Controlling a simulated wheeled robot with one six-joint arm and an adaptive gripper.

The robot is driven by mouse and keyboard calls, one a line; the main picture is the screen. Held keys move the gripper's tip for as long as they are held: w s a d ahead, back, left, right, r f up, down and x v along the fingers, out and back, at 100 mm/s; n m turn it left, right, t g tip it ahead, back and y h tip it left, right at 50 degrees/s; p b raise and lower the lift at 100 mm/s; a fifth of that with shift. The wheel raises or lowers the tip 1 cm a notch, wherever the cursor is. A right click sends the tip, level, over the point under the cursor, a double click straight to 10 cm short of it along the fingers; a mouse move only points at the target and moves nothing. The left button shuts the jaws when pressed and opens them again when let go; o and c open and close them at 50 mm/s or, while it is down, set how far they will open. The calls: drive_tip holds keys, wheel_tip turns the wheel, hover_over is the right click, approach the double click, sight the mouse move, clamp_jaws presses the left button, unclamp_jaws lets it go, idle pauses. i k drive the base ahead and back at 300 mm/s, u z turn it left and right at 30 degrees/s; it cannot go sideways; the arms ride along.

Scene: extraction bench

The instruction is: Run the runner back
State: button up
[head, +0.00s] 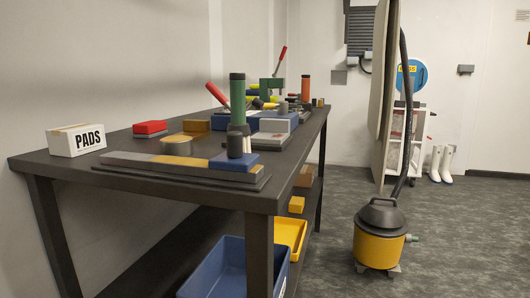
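A long low grey track (150,163) lies along the front edge of the dark bench (140,182). A blue block (240,161) sits at its right end. A dark knob-like cylinder (235,145) stands upright at the left side of that block; whether it is joined to the block is unclear. I take the block and knob to be the runner, but no label shows this. A yellowish stripe (175,160) crosses the track left of the block. My gripper is not in view.
Blue (225,265) and yellow (291,236) bins sit below. A yellow vacuum (380,238) stands on the floor, right.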

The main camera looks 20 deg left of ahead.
sight(234, 160)
drive_tip(key=z, duration=0.15)
drive_tip(key=k, duration=0.5)
drive_tip(key=u, duration=1.3)
drive_tip(key=i, duration=0.5)
drive_tip(key=k, duration=0.5)
drive_tip(key=u, duration=0.85)
drive_tip(key=k, duration=0.65)
drive_tip(key=z, duration=0.7)
drive_tip(key=i, duration=0.45)
drive_tip(key=u, duration=0.1)
